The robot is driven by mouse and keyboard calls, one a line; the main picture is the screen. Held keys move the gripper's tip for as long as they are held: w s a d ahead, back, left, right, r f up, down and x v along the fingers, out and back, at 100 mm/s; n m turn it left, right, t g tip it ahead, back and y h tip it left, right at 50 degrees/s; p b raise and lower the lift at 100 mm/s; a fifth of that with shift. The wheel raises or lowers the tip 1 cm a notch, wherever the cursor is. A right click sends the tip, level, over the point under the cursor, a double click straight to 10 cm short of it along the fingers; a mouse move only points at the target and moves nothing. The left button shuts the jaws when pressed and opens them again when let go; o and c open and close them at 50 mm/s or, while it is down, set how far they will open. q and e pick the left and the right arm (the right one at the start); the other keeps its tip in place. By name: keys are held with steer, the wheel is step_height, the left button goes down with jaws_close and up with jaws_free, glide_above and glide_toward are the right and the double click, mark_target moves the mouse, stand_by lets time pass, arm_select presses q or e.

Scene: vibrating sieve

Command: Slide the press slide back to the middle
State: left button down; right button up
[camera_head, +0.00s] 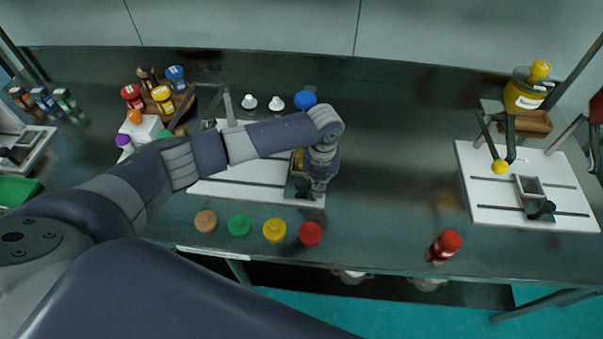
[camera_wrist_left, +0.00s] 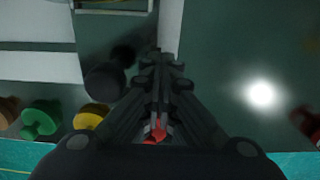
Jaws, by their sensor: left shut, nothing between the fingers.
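The press slide is a metal frame that rides on the white slotted board (camera_head: 235,190) in the middle of the bench. In the head view it is mostly hidden behind my left gripper (camera_head: 314,192), near the board's right end. In the left wrist view the slide's frame (camera_wrist_left: 113,5) shows at the top edge, with its round black knob (camera_wrist_left: 103,83) below it. My left gripper (camera_wrist_left: 161,72) is shut and empty, pointing down just right of the knob. I cannot tell whether they touch. My right gripper is not in view.
Brown, green, yellow and red caps (camera_head: 310,233) line the bench in front of the board. Bottles crowd the back left.

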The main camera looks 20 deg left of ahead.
arm_select(q)
steer(key=shift+s+a+p, duration=0.25)
steer(key=shift+a+p, duration=0.2)
steer(key=shift+a, duration=0.6)
steer(key=shift+d, duration=0.1)
steer(key=shift+w+d, duration=0.1)
steer(key=shift+d, duration=0.05)
